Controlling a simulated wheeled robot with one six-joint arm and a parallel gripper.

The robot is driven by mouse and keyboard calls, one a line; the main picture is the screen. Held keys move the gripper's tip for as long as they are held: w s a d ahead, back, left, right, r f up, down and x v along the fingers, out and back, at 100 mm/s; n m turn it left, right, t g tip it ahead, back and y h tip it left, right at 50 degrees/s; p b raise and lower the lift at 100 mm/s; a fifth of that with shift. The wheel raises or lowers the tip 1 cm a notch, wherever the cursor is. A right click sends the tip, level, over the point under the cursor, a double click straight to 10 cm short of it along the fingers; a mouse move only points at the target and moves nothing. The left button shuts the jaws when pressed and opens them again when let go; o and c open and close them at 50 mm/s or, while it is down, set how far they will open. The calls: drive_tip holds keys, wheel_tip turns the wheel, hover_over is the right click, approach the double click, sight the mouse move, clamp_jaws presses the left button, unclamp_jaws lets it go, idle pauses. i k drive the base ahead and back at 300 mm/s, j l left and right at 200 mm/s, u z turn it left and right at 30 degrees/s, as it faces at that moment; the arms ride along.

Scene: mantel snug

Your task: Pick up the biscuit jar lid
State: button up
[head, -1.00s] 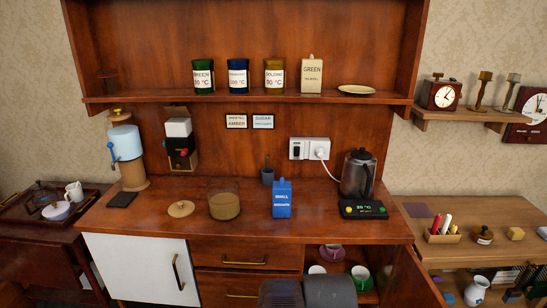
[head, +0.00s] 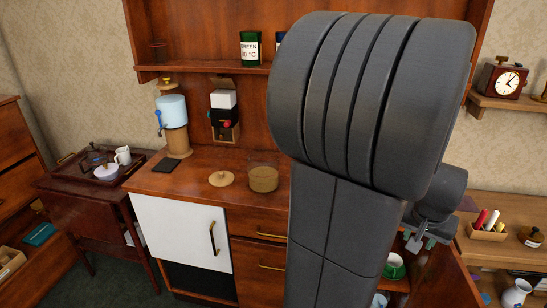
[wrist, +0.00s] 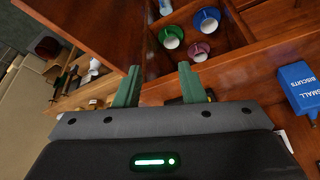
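The biscuit jar lid (head: 221,179) is a round tan disc with a small knob, lying flat on the wooden counter. It lies just left of the glass biscuit jar (head: 264,179), which is open at the top and has tan contents. My gripper shows in the head view (head: 418,241) at the right, partly behind my arm, well away from the lid. In the wrist view its two green fingers (wrist: 158,90) are spread apart with nothing between them. The lid is not in the wrist view.
My dark arm hides the counter's right part in the head view. A blue biscuit box (wrist: 300,88) stands on the counter in the wrist view. An open cupboard holds cups on coloured saucers (wrist: 205,22). A dark mat (head: 166,165) lies left of the lid, with clear counter around it.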

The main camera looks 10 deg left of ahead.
sight(220, 179)
drive_tip(key=i+j+u, duration=0.1)
drive_tip(key=u, duration=1.3)
drive_tip(key=i+l+u, duration=0.2)
drive_tip(key=i, duration=0.75)
drive_tip(key=j, duration=0.15)
